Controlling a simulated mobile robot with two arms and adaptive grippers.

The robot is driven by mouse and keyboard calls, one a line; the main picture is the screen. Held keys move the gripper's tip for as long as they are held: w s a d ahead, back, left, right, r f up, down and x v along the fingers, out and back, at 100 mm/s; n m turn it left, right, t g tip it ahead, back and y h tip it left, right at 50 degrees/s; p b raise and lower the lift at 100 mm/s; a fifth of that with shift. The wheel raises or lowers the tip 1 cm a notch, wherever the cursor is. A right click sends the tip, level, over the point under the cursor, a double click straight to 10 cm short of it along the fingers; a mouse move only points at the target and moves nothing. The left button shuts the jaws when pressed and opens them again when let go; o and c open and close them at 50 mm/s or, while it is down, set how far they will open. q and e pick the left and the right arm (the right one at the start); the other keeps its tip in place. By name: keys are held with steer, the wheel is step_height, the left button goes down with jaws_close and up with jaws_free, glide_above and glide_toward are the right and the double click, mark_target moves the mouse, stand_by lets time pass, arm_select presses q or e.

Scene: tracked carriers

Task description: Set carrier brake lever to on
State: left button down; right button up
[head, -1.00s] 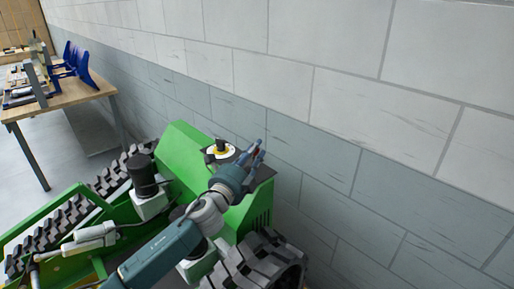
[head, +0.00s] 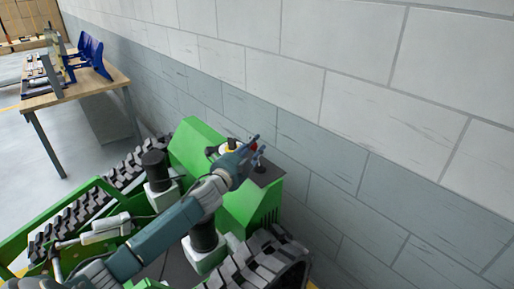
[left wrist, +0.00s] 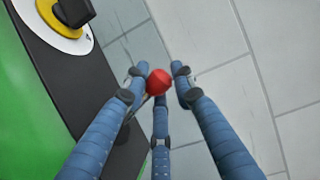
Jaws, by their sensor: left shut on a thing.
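The green tracked carrier (head: 200,145) stands beside the wall. Its brake lever has a red ball knob (left wrist: 158,82), seen in the left wrist view between my fingers; the knob also shows small in the head view (head: 254,148). My left gripper (head: 252,150) is shut on the lever at its knob, above the carrier's dark top panel (head: 268,174). In the left wrist view three blue fingers close around the knob (left wrist: 158,90). The lever's shaft is mostly hidden by the fingers. My right gripper is not in view.
A yellow and white round switch base with a black handle (left wrist: 68,20) sits on the panel close to my left gripper. The block wall (head: 330,130) is just behind the carrier. A wooden table (head: 85,85) with blue items stands at the back left.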

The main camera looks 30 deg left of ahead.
arm_select(q)
steer(key=shift+a, duration=0.4)
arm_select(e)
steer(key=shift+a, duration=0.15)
arm_select(q)
steer(key=c, duration=1.6)
jaws_free()
steer(key=shift+o, duration=0.6)
steer(key=shift+a+f, duration=0.2)
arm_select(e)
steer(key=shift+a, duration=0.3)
arm_select(q)
steer(key=shift+d, duration=0.1)
steer(key=shift+s+d, duration=0.15)
steer(key=shift+s, duration=0.2)
steer(key=s, duration=1.1)
steer(key=shift+s+r, duration=0.2)
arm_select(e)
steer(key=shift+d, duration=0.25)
arm_select(q)
steer(key=shift+d+f, duration=0.1)
steer(key=shift+d, duration=0.05)
